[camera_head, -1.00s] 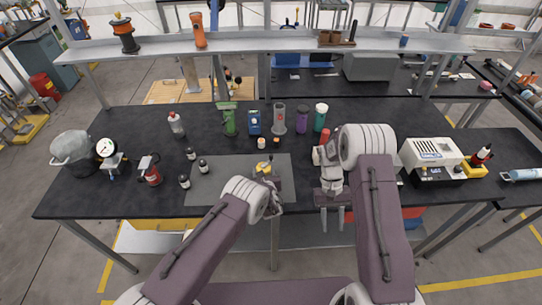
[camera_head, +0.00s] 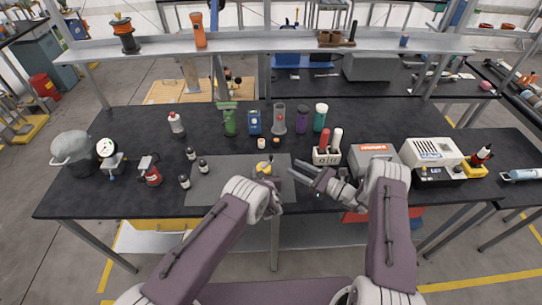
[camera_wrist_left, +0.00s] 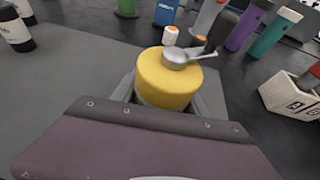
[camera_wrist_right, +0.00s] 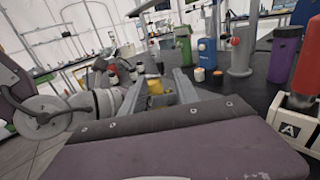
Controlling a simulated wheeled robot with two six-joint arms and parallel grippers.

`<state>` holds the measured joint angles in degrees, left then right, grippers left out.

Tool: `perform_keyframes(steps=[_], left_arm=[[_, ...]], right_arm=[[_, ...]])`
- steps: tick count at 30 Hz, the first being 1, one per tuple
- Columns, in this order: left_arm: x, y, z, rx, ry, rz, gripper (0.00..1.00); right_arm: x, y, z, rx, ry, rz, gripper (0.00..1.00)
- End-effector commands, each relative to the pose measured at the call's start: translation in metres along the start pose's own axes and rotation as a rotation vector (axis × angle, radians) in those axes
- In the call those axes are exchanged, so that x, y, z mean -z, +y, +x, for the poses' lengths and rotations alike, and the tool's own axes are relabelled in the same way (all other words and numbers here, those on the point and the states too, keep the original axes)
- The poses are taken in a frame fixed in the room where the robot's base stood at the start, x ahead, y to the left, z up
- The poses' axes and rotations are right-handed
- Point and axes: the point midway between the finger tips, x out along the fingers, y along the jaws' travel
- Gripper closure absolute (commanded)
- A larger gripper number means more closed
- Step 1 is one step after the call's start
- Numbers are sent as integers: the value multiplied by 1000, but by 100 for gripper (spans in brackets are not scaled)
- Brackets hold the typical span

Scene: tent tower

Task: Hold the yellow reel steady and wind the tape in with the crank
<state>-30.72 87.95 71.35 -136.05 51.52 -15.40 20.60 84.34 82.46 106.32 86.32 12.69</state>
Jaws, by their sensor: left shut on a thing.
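The yellow reel (camera_head: 262,168) is upright on the grey mat (camera_head: 215,178). My left gripper (camera_wrist_left: 167,102) is shut on it, one finger on each side. In the left wrist view a grey metal crank (camera_wrist_left: 185,55) sits on top of the reel, with an arm reaching right and a dark upright piece beside it that may be its handle. My right gripper (camera_head: 299,171) is open and empty just right of the reel, apart from it, its fingers pointing left. The reel also shows ahead of the fingers in the right wrist view (camera_wrist_right: 155,87). I cannot make out the tape.
A lettered holder (camera_head: 326,156) with red and white handles stands behind my right gripper. Small dark bottles (camera_head: 203,165) stand left.

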Motion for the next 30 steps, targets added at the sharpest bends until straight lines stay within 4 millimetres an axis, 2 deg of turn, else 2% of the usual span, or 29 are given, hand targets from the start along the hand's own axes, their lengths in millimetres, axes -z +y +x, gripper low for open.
perform_keyframes(steps=[4,12,15,20,27,28,30], left_arm=[[0,0,0,0,-1,0,100],[0,0,0,0,-1,0,100],[0,0,0,-1,-1,0,100],[0,0,0,-1,-1,0,100],[0,0,0,0,-1,0,100],[0,0,0,0,-1,0,100],[0,0,0,0,-1,0,100]], right_arm=[[0,2,24,-6,0,-3,63],[0,2,88,-7,0,-3,63],[0,2,104,-6,1,-2,63],[0,1,117,-5,1,-1,63],[0,1,118,-4,2,0,63],[0,1,118,-4,2,0,66],[0,1,118,-4,2,0,86]])
